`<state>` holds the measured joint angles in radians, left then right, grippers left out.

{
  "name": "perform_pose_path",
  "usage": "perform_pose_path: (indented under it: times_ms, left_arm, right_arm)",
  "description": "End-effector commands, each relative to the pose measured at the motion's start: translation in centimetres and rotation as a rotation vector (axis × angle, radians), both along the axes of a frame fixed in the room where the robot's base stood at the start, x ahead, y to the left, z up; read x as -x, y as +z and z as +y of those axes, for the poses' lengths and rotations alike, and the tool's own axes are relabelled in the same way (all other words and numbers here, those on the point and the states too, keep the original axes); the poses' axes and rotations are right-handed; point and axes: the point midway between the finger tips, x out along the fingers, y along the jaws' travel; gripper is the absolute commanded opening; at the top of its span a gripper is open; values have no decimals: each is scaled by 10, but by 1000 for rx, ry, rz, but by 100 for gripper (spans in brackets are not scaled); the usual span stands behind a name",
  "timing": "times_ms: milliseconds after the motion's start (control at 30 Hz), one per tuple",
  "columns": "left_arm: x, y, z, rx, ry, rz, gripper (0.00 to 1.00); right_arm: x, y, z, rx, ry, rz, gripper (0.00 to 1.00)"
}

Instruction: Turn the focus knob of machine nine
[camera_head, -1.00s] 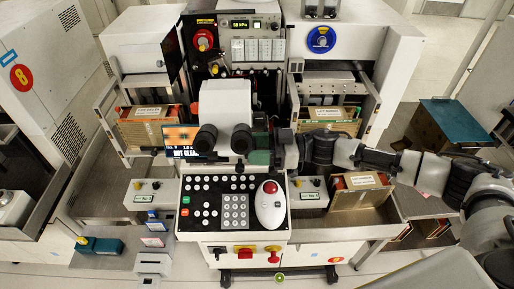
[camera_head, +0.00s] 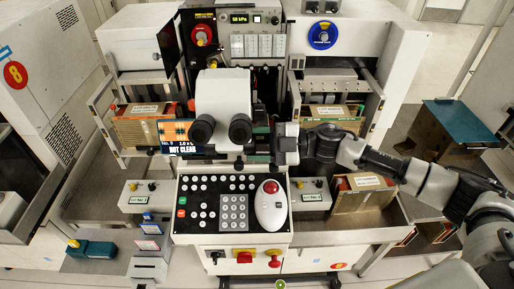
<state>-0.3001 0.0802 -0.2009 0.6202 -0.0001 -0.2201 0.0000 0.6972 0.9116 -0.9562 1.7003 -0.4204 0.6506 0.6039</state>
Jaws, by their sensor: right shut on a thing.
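The white microscope (camera_head: 222,100) of the middle machine stands above its control panel, with two black eyepieces (camera_head: 221,130) facing me. My right gripper (camera_head: 272,146) reaches in from the right and is shut at the microscope's right side, just right of the eyepieces. It is shut on the focus knob, which is mostly hidden behind the fingers. A small screen (camera_head: 179,137) left of the eyepieces shows an orange and dark pattern, "No. 9" and "NOT CLEAR". My left gripper is not in view.
Below lies the control panel (camera_head: 206,228) with buttons, a keypad and a white mouse-like device (camera_head: 270,207) with a red ball. Cardboard boxes stand at both sides, one (camera_head: 362,196) under my right arm. Machine eight (camera_head: 40,100) stands at the left.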

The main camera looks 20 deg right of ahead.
Motion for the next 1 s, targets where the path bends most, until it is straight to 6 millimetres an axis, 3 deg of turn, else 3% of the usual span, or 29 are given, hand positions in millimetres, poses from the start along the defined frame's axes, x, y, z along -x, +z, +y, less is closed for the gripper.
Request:
perform_pose_path:
  times_ms: [500, 1000]
  left_arm:
    - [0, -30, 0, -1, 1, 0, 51]
    - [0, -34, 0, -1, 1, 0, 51]
  right_arm:
    - [0, -2, 0, 96, 1, -338, 28]
    - [0, 0, 0, 116, 0, -405, 28]
